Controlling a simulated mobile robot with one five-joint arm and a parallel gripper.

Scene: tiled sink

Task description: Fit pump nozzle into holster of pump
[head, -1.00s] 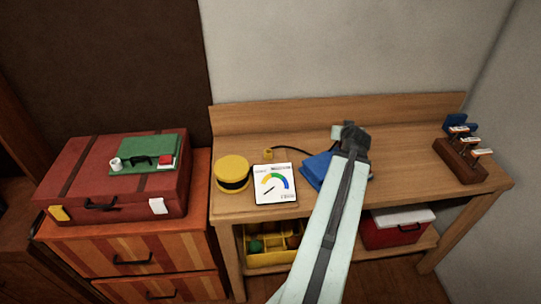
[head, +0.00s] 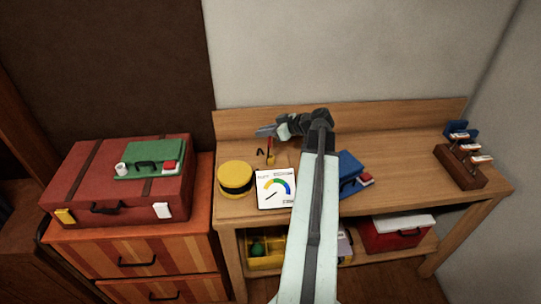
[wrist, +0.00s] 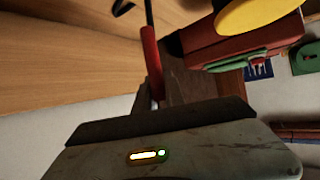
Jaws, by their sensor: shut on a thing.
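My gripper (head: 266,132) is above the back left part of the bench in the head view, reaching left. It is shut on the nozzle (head: 270,144), a red, slim piece that hangs below the jaws. The wrist view shows the nozzle as a red sleeve (wrist: 151,58) with a dark stem above it and a grey tip near the jaws. A black hose (head: 260,151) shows beside it. A small yellow block (head: 270,158), perhaps the holster, is just below the nozzle; I cannot tell whether they touch. The gauge-faced white panel (head: 275,190), perhaps of the pump, stands in front.
A yellow round tin (head: 235,178) stands left of the gauge. A blue case (head: 349,168) lies right of my arm. A wooden rack (head: 460,166) stands at the bench's right end. A red suitcase (head: 120,190) is at left. The bench (head: 410,165) is clear right of centre.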

